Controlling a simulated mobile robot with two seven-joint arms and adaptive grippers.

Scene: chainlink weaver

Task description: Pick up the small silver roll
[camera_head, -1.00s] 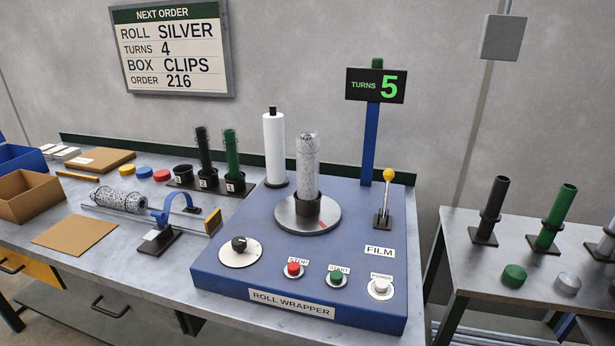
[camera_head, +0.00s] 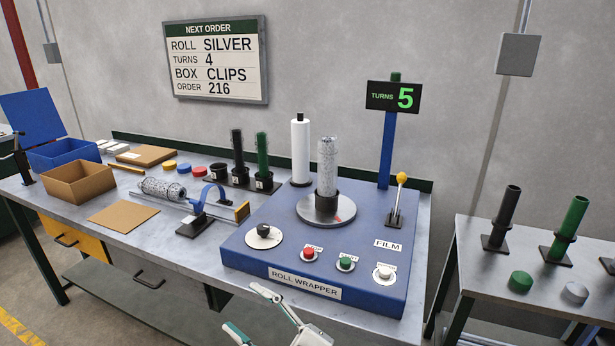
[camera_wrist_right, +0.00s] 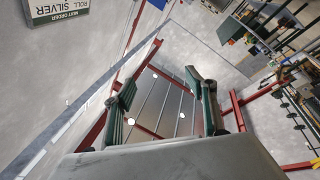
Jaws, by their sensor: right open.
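A silver mesh roll (camera_head: 163,188) lies on its side on a metal rail at the left of the bench. A second silver roll (camera_head: 327,166) stands upright in a black cup on the wrapper's turntable (camera_head: 337,210). I cannot tell which of the two is the small one. My right gripper (camera_head: 245,311) is open and empty in front of the bench's front edge, below and away from both rolls. Its open fingers (camera_wrist_right: 165,100) also show in the right wrist view, with wall and red framing beyond and no roll. My left gripper is not in view.
The blue roll wrapper (camera_head: 250,262) has knobs, buttons and a yellow-tipped lever (camera_head: 398,198). A white film roll (camera_head: 300,150) stands behind the turntable. Brown box (camera_head: 78,187), blue box (camera_head: 65,153) and dark upright rolls (camera_head: 237,152) surround the rail. A side table (camera_head: 480,255) stands right.

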